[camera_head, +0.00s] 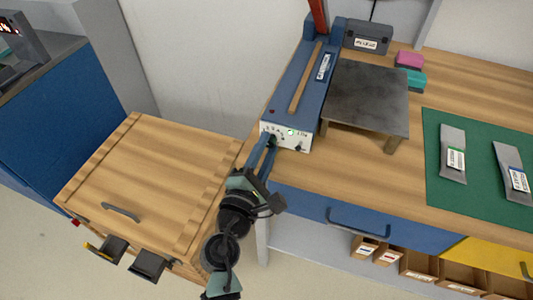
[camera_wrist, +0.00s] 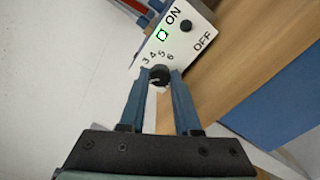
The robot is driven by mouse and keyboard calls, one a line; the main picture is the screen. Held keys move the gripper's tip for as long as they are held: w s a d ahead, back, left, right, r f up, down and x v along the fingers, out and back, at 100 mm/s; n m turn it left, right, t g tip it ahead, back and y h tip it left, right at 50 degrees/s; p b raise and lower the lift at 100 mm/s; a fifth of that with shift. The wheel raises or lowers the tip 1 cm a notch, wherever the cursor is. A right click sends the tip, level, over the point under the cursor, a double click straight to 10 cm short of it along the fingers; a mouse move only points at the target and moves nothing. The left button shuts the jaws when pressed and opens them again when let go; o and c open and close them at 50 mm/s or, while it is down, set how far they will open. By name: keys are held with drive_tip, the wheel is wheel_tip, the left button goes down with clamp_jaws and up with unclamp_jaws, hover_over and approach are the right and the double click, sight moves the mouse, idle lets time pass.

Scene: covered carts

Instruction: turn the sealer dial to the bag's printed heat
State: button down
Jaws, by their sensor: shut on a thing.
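The blue sealer (camera_head: 305,85) stands at the left end of the wooden bench, its white front panel facing my arm. In the wrist view the panel (camera_wrist: 183,42) shows the figures 3, 4, 5 and 6 above a black dial (camera_wrist: 158,75), a lit green lamp (camera_wrist: 162,35), and ON and OFF beside a black knob. My gripper (camera_wrist: 158,82) is shut on the dial, one blue finger on each side. In the head view my gripper (camera_head: 268,145) reaches the panel's left part. The dial's setting is too unclear to tell. Two grey bags (camera_head: 453,138) (camera_head: 507,157) with printed labels lie on a green mat; their print is unreadable.
A dark plate on a wooden stand (camera_head: 368,95) is right of the sealer. A dark box (camera_head: 366,38) and pink and teal blocks (camera_head: 409,60) stand behind. A wood-covered cart (camera_head: 150,180) is at left. Blue (camera_head: 350,215) and yellow drawers sit under the bench.

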drive_tip(key=m+b, duration=0.1)
drive_tip(key=m, duration=0.1)
drive_tip(key=m+b, duration=0.3)
drive_tip(key=shift+f+m, duration=0.25)
drive_tip(key=shift+m, duration=0.05)
drive_tip(key=m+b, duration=0.4)
drive_tip(key=m, duration=0.1)
drive_tip(key=shift+m, duration=0.3)
drive_tip(key=m+b, duration=0.4)
drive_tip(key=m, duration=0.1)
drive_tip(key=shift+r+m+b, duration=0.2)
drive_tip(key=shift+m+b, duration=1.55)
drive_tip(key=shift+m, duration=0.65)
drive_tip(key=c, duration=0.6)
unclamp_jaws()
drive_tip(key=shift+r, duration=0.1)
drive_tip(key=v, duration=1.3)
